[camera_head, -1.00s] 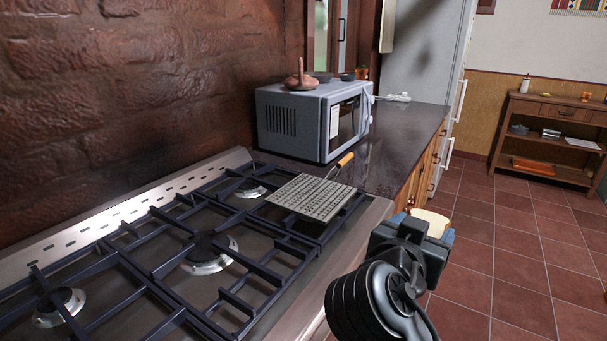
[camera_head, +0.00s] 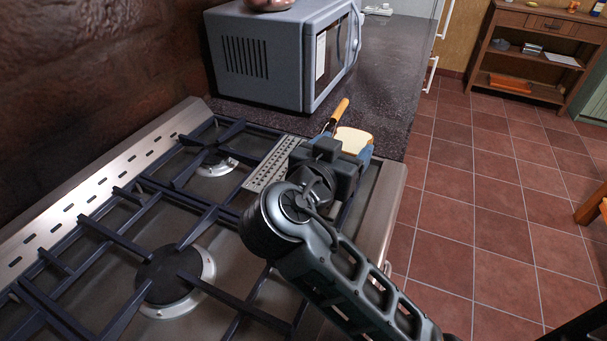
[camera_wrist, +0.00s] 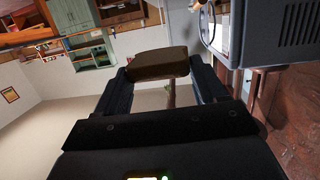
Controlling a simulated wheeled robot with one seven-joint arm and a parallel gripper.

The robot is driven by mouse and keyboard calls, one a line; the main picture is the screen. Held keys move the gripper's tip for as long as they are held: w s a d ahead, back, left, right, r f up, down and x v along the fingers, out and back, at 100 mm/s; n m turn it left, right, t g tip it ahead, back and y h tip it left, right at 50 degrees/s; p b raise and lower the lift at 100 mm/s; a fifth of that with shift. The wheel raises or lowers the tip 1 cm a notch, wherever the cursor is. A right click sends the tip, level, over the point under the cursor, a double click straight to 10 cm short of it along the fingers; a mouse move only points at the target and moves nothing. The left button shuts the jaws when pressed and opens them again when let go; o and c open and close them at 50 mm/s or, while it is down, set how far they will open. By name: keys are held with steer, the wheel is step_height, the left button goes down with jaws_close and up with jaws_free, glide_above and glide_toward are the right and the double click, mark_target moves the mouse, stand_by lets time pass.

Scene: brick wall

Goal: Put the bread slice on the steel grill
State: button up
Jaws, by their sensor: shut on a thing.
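The bread slice (camera_head: 353,140) is pale with a brown crust. My gripper (camera_head: 348,150) is shut on it, and it shows between the blue-grey fingers. In the wrist view the bread slice (camera_wrist: 160,64) is a dark brown edge between both fingers (camera_wrist: 162,78). The steel grill (camera_head: 270,163) is a perforated plate with an orange-brown handle (camera_head: 339,113). It lies on the far right burner of the stove. My gripper and arm cover its right part in the head view. The bread appears above and right of the plate; the exact gap is hidden.
The gas stove (camera_head: 130,222) has dark raised grates. A grey microwave (camera_head: 283,55) stands behind it on the dark counter (camera_head: 385,75). The tiled floor (camera_head: 480,200) at the right is open, with a wooden shelf (camera_head: 530,50) against the far wall.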

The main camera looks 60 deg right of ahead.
steer(key=w+a+f, duration=0.2)
steer(key=w+a+f+p, duration=0.1)
steer(key=w+a, duration=0.1)
steer(key=shift+w+f, duration=0.35)
steer(key=shift+f, duration=0.05)
steer(key=shift+a+f+p, duration=0.1)
steer(key=shift+f+p, duration=0.3)
steer(key=shift+f, duration=1.65)
steer(key=shift+f, duration=0.15)
steer(key=o, duration=1)
steer(key=shift+o, duration=0.2)
steer(key=shift+a+r, duration=0.1)
steer(key=shift+r, duration=0.15)
steer(key=v, duration=0.7)
steer(key=shift+a, duration=0.15)
